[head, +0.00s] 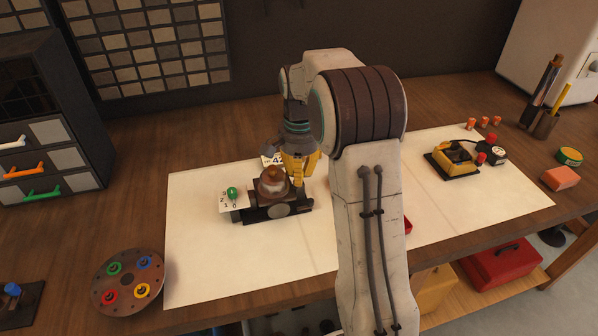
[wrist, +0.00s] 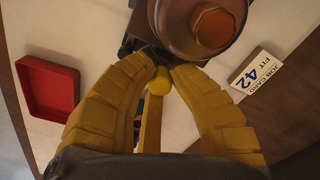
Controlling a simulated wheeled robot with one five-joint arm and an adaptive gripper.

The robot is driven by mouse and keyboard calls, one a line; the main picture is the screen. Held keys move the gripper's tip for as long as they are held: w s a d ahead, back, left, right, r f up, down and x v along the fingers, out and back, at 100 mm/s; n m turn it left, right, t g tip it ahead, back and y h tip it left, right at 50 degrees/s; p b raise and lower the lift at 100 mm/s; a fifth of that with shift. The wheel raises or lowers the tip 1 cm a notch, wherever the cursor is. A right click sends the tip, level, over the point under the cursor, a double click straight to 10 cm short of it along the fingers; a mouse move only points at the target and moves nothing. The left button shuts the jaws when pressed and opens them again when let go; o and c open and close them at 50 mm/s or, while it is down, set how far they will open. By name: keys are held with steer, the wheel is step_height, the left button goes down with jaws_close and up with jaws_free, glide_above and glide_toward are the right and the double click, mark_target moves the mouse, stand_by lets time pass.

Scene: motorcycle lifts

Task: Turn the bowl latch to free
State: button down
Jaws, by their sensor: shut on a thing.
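A dark carburettor-like unit (head: 275,208) with a round, reddish-brown bowl (head: 273,181) stands on the white mat. In the wrist view the bowl (wrist: 203,25) is just beyond my fingertips. My yellow gripper (head: 298,172) points down at the unit's back right side. In the wrist view my gripper (wrist: 160,72) is closed on a small rounded yellow piece (wrist: 158,82), apparently the bowl latch, beside the bowl. The fingers hide part of it, and its turned position cannot be told.
A green knob (head: 232,192) with a numbered card is at the unit's left. A job card reading 42 (wrist: 256,74) and a red tray (wrist: 49,87) lie nearby. A round plate with coloured knobs (head: 128,282) is front left. The mat's (head: 195,265) front left is clear.

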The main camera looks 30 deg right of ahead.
steer(key=shift+f+n, duration=0.1)
steer(key=shift+n, duration=0.9)
steer(key=c, duration=1.1)
jaws_free()
step_height(320, 180, up, 12)
steer(key=shift+r, duration=0.1)
